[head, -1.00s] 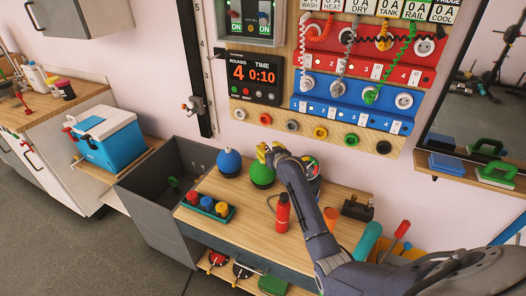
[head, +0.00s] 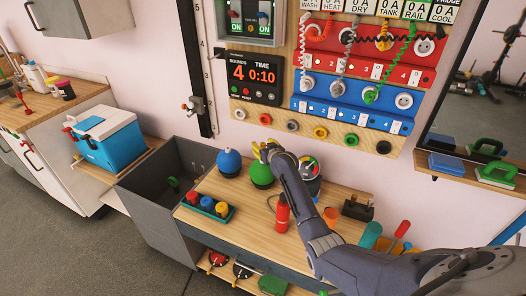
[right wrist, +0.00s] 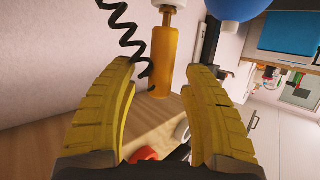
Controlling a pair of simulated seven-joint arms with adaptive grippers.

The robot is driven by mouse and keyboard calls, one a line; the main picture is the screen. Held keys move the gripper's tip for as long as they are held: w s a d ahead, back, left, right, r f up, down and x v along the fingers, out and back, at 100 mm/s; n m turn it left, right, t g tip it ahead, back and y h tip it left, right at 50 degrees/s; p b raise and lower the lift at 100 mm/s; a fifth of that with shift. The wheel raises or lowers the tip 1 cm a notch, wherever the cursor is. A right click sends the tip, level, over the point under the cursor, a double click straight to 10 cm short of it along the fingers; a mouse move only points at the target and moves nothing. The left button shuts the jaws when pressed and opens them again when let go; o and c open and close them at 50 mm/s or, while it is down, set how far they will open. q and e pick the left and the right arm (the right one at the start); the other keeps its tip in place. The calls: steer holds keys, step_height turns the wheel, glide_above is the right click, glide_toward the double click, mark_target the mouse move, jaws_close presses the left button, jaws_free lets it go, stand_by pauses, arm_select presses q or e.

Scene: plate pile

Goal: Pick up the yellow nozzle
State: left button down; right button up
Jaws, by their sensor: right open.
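In the right wrist view the yellow nozzle (right wrist: 161,62) is an orange-yellow cylinder with a white collar, and a black coiled cord runs beside it. It stands between the two ridged yellow fingers of my right gripper (right wrist: 160,72), with a gap visible on each side. My right gripper is open. In the head view my right gripper (head: 261,149) is small, just above the green ball-shaped container (head: 262,175). There I cannot clearly separate the nozzle from the yellow fingers. My left gripper does not show.
A blue ball-shaped container (head: 229,164) stands left of the green one. A red bottle (head: 282,215) and a tray with coloured items (head: 185,204) stand on the bench. The wall board (head: 290,128) with ring ports is close behind my gripper.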

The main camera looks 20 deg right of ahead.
steer(key=shift+c, duration=0.2)
jaws_close()
steer(key=shift+r, duration=0.1)
stand_by(0.4)
steer(key=shift+r, duration=0.55)
step_height(320, 180, up, 2)
steer(key=shift+r, duration=0.1)
steer(key=s+a, duration=0.1)
steer(key=s, duration=1.7)
steer(key=shift+a, duration=0.2)
